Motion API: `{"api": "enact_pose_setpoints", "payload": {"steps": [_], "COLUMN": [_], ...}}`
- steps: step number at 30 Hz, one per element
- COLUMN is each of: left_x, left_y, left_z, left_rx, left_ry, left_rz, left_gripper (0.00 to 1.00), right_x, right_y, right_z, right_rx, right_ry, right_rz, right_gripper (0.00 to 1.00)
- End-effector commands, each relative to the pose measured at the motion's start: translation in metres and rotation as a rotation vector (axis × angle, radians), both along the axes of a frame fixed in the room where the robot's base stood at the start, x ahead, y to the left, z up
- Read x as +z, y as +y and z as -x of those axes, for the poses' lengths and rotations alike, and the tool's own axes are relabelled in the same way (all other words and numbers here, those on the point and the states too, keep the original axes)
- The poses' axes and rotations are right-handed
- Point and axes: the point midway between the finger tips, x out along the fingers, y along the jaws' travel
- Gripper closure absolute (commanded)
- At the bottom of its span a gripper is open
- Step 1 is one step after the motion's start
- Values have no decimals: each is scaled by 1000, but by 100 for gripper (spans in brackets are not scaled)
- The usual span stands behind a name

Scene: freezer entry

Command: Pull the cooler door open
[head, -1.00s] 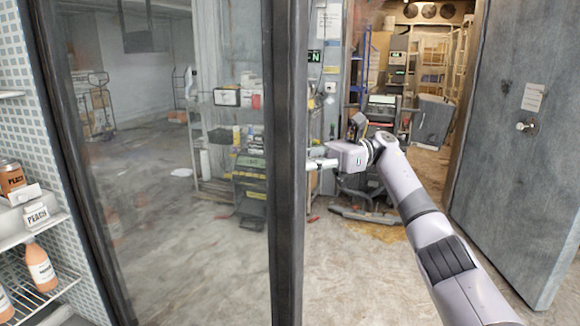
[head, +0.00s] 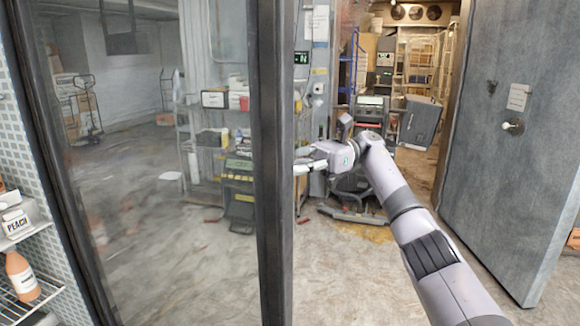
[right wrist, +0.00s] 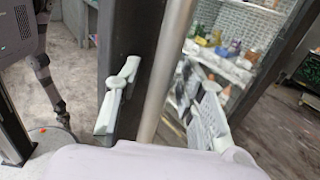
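The cooler door (head: 270,200) is a glass pane in a dark frame. It stands open in the head view, with cooler shelves showing to its left. My right gripper (head: 303,162) is at the door's free edge, its fingertips partly hidden behind the frame. In the right wrist view, the fingers of my right gripper (right wrist: 160,92) are spread wide. A round metal handle bar (right wrist: 166,65) and the dark door frame (right wrist: 135,40) show between them. I cannot see contact with the bar. My left gripper is not in view.
A grey freezer door (head: 515,150) stands at right. A cart and equipment (head: 370,185) stand behind my right arm. The floor (head: 335,285) near the cooler door is mostly clear.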

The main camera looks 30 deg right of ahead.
Motion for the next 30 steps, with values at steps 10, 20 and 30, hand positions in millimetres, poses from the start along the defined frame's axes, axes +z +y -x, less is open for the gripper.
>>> {"api": "enact_pose_setpoints", "payload": {"steps": [10,20,30], "left_x": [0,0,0], "left_y": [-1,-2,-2], "left_z": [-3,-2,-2], "left_rx": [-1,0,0], "left_ry": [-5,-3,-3], "left_rz": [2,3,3], "left_gripper": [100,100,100], "right_x": [14,77,100], "right_y": [0,0,0], "right_z": [0,0,0], "right_rx": [0,-1,0], "right_ry": [-5,-4,1], "right_rz": [-2,-2,0], "right_gripper": [64,64,64]}}
